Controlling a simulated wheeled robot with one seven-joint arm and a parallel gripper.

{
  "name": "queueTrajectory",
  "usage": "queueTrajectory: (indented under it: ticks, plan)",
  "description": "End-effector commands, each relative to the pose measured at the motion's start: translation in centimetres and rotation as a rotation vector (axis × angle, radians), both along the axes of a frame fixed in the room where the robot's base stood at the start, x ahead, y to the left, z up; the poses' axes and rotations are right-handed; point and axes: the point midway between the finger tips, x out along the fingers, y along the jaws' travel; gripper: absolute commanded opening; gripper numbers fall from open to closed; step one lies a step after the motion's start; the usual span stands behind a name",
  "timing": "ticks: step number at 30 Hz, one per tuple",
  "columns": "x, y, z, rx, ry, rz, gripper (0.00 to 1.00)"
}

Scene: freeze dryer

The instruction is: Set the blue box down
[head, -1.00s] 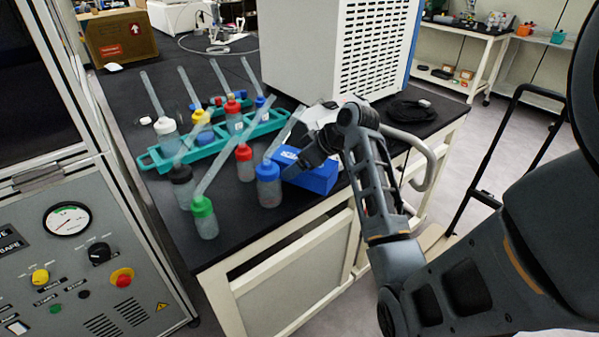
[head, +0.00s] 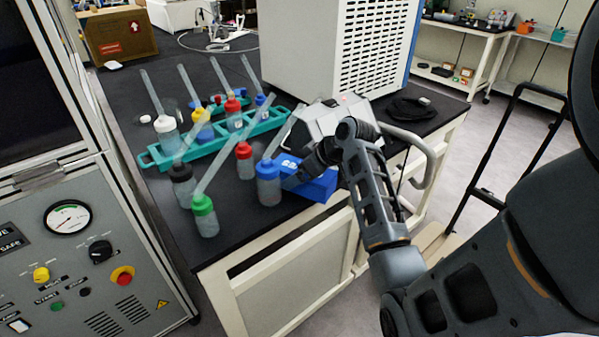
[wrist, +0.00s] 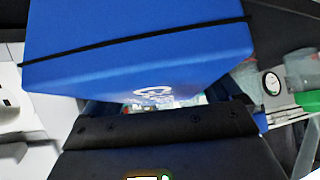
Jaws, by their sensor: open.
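The blue box (head: 318,184) rests on the black bench top near the front edge, just right of a blue-capped bottle (head: 268,182).
Bottles with red (head: 244,160), green (head: 204,215) and black caps (head: 181,186) and tilted tubes stand left of the box. A teal rack (head: 152,160) holds more behind.

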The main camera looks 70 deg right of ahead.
Motion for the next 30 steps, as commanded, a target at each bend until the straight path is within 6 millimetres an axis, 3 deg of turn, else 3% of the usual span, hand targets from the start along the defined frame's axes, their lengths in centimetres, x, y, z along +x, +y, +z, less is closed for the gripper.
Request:
queueTrajectory:
  ticks: [7, 21, 30]
  plan:
    - [-1.1, 0.1, 1.6, -0.003, -0.003, -0.001, 0.91]
    - [-6.8, 1.0, 8.2, -0.002, -0.002, -0.001, 0.91]
    - [-7.8, 1.2, 9.3, 0.000, -0.001, 0.000, 0.91]
